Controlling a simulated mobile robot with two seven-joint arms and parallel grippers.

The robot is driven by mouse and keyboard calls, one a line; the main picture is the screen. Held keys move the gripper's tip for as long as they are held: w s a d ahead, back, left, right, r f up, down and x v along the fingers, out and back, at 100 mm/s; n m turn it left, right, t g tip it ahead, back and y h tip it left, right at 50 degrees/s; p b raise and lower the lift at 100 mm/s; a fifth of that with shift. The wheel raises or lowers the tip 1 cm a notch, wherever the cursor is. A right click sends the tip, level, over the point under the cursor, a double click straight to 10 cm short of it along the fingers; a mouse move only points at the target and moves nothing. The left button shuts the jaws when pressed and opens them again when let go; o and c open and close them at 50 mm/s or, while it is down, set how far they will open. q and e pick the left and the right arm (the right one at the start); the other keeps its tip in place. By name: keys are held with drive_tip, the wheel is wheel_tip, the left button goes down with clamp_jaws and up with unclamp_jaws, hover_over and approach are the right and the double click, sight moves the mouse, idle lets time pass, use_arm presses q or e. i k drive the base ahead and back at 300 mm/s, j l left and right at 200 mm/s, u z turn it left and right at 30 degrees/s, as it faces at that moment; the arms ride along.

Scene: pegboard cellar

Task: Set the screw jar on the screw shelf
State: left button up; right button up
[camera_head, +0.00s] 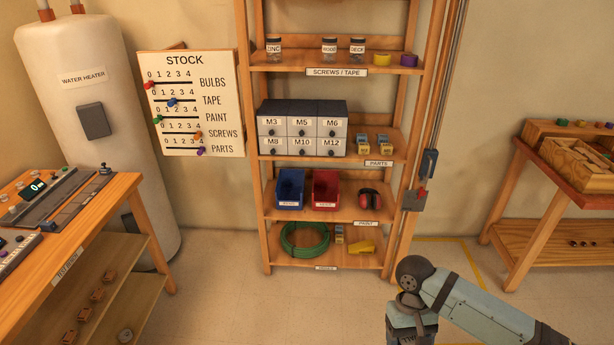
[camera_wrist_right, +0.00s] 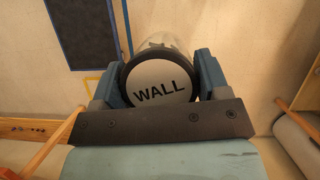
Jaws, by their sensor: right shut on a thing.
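The screw shelf (camera_head: 275,67) is the upper board of the wooden rack, labelled "SCREWS / TAPE". Several jars stand on its left and middle, among them the "ZINC" jar (camera_head: 274,49), the "WOOD" jar (camera_head: 329,48) and the "DECK" jar (camera_head: 357,48). Yellow and purple tape rolls sit at its right. My right gripper (camera_wrist_right: 160,84) is shut on a jar with a round lid marked "WALL" (camera_wrist_right: 160,92) in the right wrist view. In the head view my right arm is low at the lower right, below and in front of the rack. My left gripper is not in view.
Below are a grey drawer cabinet (camera_head: 302,127), blue and red bins, red earmuffs and a green hose (camera_head: 305,238). A workbench (camera_head: 120,190) stands at left, a table with wooden crates (camera_head: 571,164) at right. The floor before the rack is clear.

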sight(301, 63)
drive_tip(key=i+z, duration=0.2)
drive_tip(key=i, duration=1.15)
